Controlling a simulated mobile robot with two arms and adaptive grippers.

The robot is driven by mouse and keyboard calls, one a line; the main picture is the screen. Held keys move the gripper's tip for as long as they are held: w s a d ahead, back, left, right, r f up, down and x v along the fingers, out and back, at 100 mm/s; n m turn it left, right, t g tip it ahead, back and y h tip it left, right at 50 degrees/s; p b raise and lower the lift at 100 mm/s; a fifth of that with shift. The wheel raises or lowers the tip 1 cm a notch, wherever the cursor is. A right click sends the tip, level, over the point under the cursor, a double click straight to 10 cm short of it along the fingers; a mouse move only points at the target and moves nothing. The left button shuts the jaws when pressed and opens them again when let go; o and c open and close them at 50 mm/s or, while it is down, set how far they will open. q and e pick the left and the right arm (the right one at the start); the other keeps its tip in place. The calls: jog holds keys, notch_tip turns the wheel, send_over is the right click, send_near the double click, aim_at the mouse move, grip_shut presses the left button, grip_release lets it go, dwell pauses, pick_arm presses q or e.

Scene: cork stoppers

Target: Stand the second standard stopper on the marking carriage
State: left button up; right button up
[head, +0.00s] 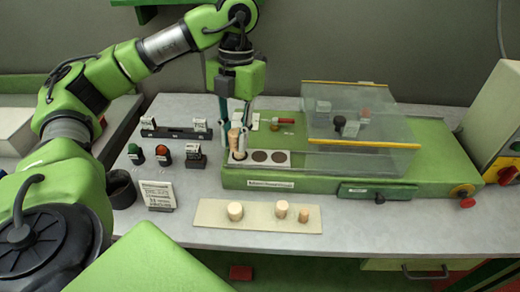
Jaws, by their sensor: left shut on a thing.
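My left gripper (237,146) points down and is shut on a tan cork stopper (234,137). It holds the stopper at the left end of the marking carriage (288,162), a pale strip on the green machine with two dark round spots bare to the right. Whether the stopper's foot touches the carriage, I cannot tell; the fingers partly hide it. My right gripper is not in view.
A beige board (262,226) in front carries a wide pale stopper (235,211) and two smaller ones (281,209) (303,215). A clear cover (355,130) stands over the machine to the right. Lamps (164,152) and a small sign (157,194) stand left. A dark cup (121,188) is nearby.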

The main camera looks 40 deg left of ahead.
pick_arm(q)
jog(key=w+f+p, duration=0.2)
jog(key=w, duration=0.3)
jog(key=p, duration=0.1)
send_over(259, 158)
notch_tip(259, 158, down, 5)
jog(key=shift+a+f, duration=0.1)
jog(key=shift+f, duration=0.05)
jog(key=f, duration=0.1)
jog(key=f+p, duration=0.2)
jog(key=shift+w, duration=0.25)
jog(key=shift+f, duration=0.35)
jog(key=shift+f, duration=0.15)
jog(key=o, duration=0.4)
